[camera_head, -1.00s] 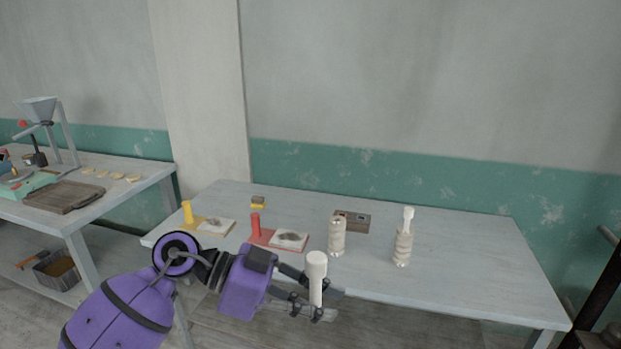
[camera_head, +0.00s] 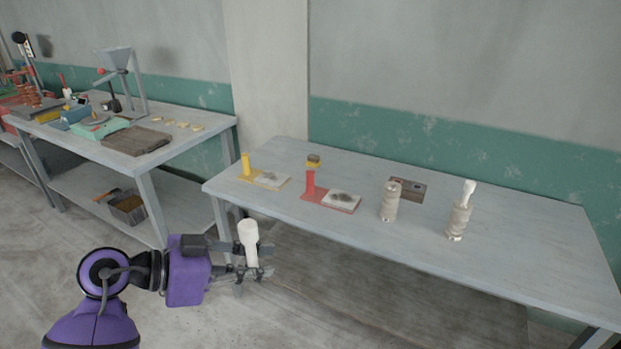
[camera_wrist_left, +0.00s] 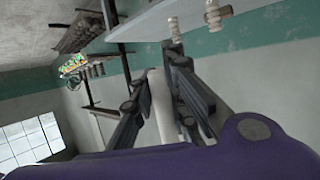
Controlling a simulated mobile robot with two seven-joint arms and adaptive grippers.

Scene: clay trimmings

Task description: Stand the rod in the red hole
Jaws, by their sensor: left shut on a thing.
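A white rod (camera_head: 250,240) with a thicker top is held roughly upright in my left gripper (camera_head: 258,262), which is shut on it. The gripper is in front of the grey table's left front edge, over the floor. In the left wrist view the rod (camera_wrist_left: 162,105) lies between the two dark fingers. A small brown block (camera_head: 407,189) lies at the back of the table; its holes and their colours are too small to tell clearly. A red post (camera_head: 310,184) rises from a red base with a pale, dark-smudged pad. My right gripper is not in view.
A cluttered bench (camera_head: 190,150) stands left. The table's right part is clear.

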